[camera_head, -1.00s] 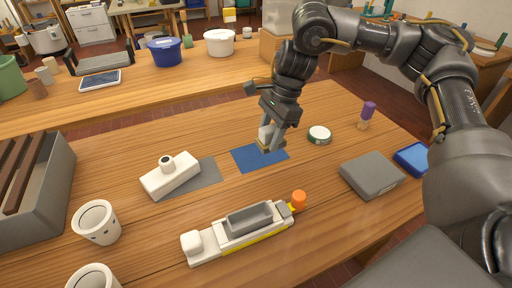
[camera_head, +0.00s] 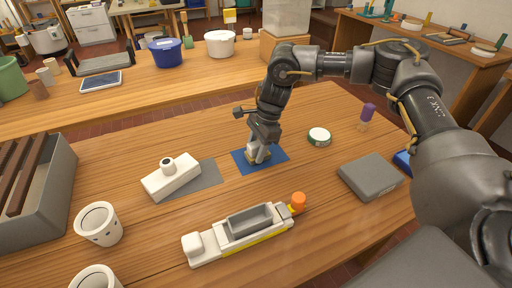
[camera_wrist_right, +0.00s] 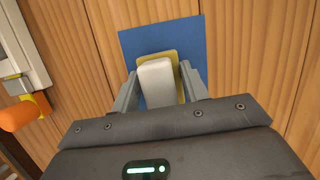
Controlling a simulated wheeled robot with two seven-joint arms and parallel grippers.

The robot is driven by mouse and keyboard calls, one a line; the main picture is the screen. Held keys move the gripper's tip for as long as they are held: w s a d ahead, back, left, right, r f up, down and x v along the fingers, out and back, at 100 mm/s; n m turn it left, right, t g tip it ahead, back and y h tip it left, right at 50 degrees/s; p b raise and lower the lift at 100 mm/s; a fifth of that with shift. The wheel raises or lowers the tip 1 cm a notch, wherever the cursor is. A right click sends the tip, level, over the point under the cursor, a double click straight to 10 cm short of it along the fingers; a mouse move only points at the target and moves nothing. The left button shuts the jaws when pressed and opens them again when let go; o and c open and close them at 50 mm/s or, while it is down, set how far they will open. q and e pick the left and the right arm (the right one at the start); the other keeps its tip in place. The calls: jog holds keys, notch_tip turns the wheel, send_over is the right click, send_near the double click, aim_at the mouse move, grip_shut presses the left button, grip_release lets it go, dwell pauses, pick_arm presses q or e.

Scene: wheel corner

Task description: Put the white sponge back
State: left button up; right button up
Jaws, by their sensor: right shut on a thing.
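The white sponge (camera_wrist_right: 155,82) with a yellow underside is between the fingers of my right gripper (camera_head: 258,156). My right gripper is shut on it and points down over the blue mat (camera_head: 277,151). In the wrist view the blue mat (camera_wrist_right: 160,37) lies beneath and beyond the sponge. The sponge is at or very close to the mat; I cannot tell whether it touches. In the head view the fingers partly hide the sponge. My left gripper is not in view.
A white block with a round knob (camera_head: 171,175) sits by a grey mat (camera_head: 208,174) to the left. A white device with a grey tray (camera_head: 240,231) lies in front. A round green-rimmed tin (camera_head: 319,136) and grey box (camera_head: 370,176) are to the right. White cups (camera_head: 98,224) stand front left.

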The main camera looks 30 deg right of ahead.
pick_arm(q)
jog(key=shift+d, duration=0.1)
pick_arm(e)
jog(key=shift+f, duration=0.2)
jog(key=o, duration=0.6)
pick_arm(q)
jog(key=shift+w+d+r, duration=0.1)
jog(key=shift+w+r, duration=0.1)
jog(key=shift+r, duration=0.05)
pick_arm(e)
jog(key=shift+o, duration=1.4)
